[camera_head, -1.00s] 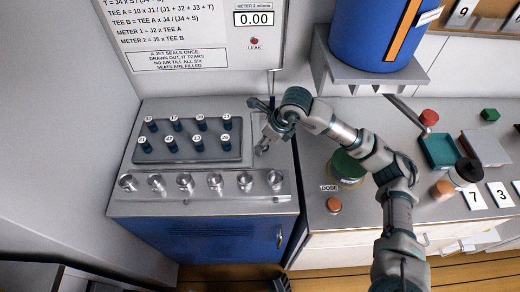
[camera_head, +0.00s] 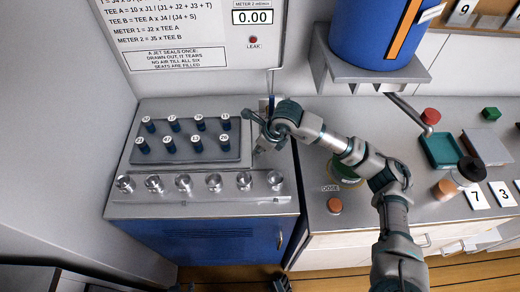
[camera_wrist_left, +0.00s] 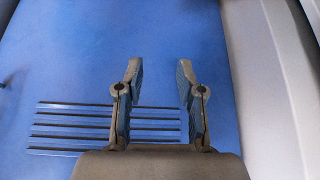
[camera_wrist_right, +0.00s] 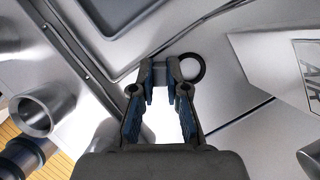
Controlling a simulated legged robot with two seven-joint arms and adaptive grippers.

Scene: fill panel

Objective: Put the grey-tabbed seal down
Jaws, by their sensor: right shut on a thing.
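The grey-tabbed seal is a dark ring (camera_wrist_right: 192,68) in the right wrist view. Its tab sits between the fingertips of my right gripper (camera_wrist_right: 162,82), which is shut on it. The ring sticks out to the right of the fingers, over a plain grey surface; I cannot tell whether it touches that surface. In the head view my right gripper (camera_head: 253,134) is over the right end of the grey bench top, beside the peg tray; the seal is too small to make out there. My left gripper (camera_wrist_left: 160,75) is open and empty in front of a blue panel.
A tray (camera_head: 238,152) of numbered dark pegs stands left of my right gripper. A rail (camera_head: 200,196) with several metal cups runs along the front. A blue tank (camera_head: 380,35) on a bracket is at the upper right. An orange button (camera_head: 334,205) is on the right counter.

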